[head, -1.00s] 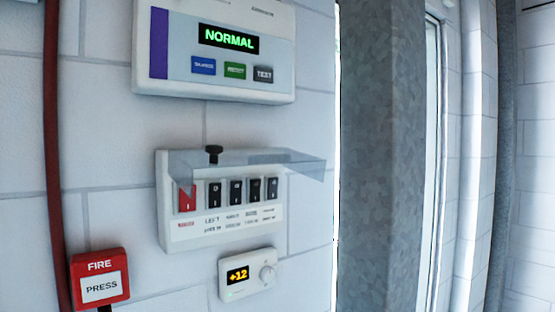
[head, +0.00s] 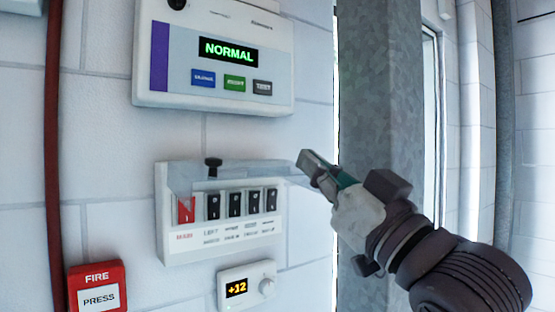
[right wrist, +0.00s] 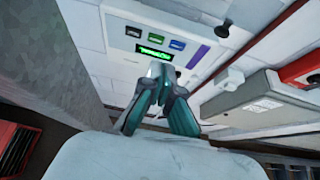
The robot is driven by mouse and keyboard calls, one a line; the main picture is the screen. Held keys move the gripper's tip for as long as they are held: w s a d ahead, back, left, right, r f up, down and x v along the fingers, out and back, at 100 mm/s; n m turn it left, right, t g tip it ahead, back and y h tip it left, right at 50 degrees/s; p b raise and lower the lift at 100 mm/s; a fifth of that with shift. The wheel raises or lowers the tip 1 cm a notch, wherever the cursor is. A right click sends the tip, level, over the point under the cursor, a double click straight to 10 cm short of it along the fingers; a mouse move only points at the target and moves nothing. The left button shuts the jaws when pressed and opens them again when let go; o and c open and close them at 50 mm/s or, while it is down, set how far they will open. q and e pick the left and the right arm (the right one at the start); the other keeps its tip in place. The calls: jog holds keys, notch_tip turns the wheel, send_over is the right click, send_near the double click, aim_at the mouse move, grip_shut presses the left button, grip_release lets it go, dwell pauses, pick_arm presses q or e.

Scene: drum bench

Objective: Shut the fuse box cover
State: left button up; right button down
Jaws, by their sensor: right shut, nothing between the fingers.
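The white fuse box (head: 222,247) is on the wall at the centre left in the head view. Its clear cover (head: 250,171) is raised, sticking out from the box top above a row of switches with one red switch (head: 186,210) at the left. A black knob (head: 213,164) shows at the cover. My right gripper (head: 306,158) is shut and empty, its tips at the cover's right end; I cannot tell whether they touch. Its closed fingers also show in the right wrist view (right wrist: 163,72). My left gripper is not in view.
A white panel (head: 170,95) reading NORMAL is above the fuse box. A small thermostat (head: 254,286) is below it, and a red fire call point (head: 97,274) is at the lower left. A grey metal post (head: 368,110) stands to the right.

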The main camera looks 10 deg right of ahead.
notch_tip(320, 180, up, 5)
jog(key=p, duration=0.5)
send_over(249, 172)
jog(key=d, duration=0.4)
notch_tip(249, 172, down, 5)
jog(key=shift+d+r+p, duration=0.1)
jog(key=shift+p, duration=0.45)
